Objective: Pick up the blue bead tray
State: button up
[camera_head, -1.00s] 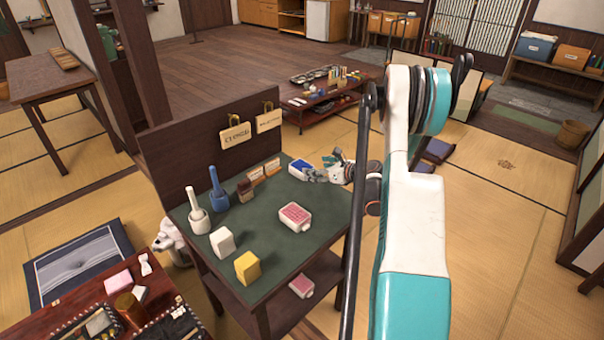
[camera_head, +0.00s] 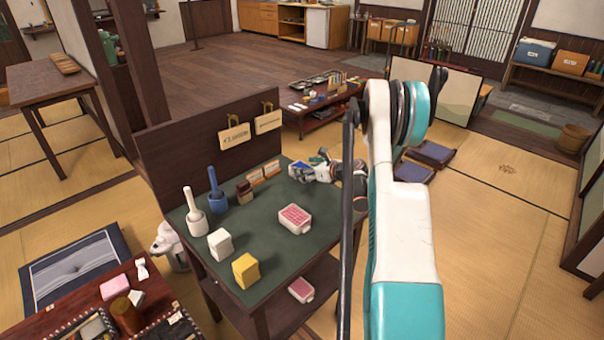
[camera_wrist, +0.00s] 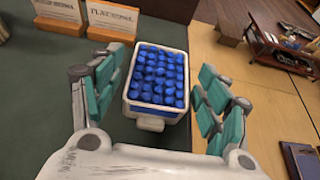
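The blue bead tray (camera_wrist: 158,77) is a white-rimmed tray full of blue beads, seen in the wrist view on the green table top (camera_wrist: 35,110). My gripper (camera_wrist: 160,95) is open, with its teal-padded fingers on either side of the tray. A gap shows between the tray and the right fingers; the left fingers are closer to its side. In the head view my gripper (camera_head: 312,170) is at the table's back right and hides most of the tray.
A tray of pink beads (camera_head: 295,218) stands mid-table. A white block (camera_head: 220,243), a yellow block (camera_head: 246,270) and white and blue pestle-like items (camera_head: 216,195) stand to the left. Small label cards (camera_wrist: 112,18) stand behind the tray. A dark panel (camera_head: 180,150) closes the back.

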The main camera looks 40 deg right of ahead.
jog(key=c, duration=0.7)
jog(key=shift+o, duration=0.2)
jog(key=shift+r, duration=0.1)
